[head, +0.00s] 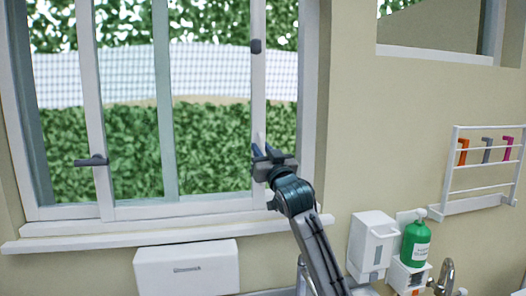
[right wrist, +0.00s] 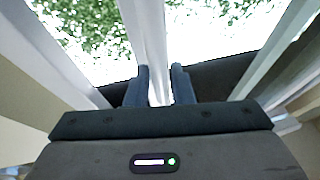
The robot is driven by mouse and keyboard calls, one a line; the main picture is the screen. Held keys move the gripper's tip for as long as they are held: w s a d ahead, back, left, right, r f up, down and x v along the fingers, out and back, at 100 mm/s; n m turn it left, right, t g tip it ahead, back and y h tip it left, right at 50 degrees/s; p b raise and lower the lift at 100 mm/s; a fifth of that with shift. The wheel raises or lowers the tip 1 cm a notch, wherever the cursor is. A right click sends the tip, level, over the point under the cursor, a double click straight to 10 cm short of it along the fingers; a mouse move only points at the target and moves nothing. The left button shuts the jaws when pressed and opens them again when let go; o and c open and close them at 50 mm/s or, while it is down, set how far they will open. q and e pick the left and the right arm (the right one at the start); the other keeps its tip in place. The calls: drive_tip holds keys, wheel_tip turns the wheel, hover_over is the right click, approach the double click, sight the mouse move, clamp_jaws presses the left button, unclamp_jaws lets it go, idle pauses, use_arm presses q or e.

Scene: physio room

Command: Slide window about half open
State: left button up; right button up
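The window (head: 165,208) has white frames and a sill, with a hedge and a mesh fence behind the glass. A white upright sash bar (head: 258,95) stands on its right side, with a dark pull (head: 256,46) high on it. My right gripper (head: 261,148) is at the lower part of this bar. In the right wrist view, its two dark fingers (right wrist: 160,72) stand close together, one each side of the white bar (right wrist: 145,30), and appear shut on it. A dark handle (head: 92,160) sits on the left upright. My left gripper is not in view.
A white box (head: 187,268) is on the wall below the sill (head: 160,234). At the right are a white dispenser (head: 372,240), a green bottle (head: 415,243), a tap (head: 444,278) and a white wall rack (head: 480,170).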

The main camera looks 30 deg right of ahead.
drive_tip(key=b+v, duration=0.5)
drive_tip(key=v, duration=0.5)
drive_tip(key=shift+s+f, duration=0.2)
drive_tip(key=shift+s, duration=0.15)
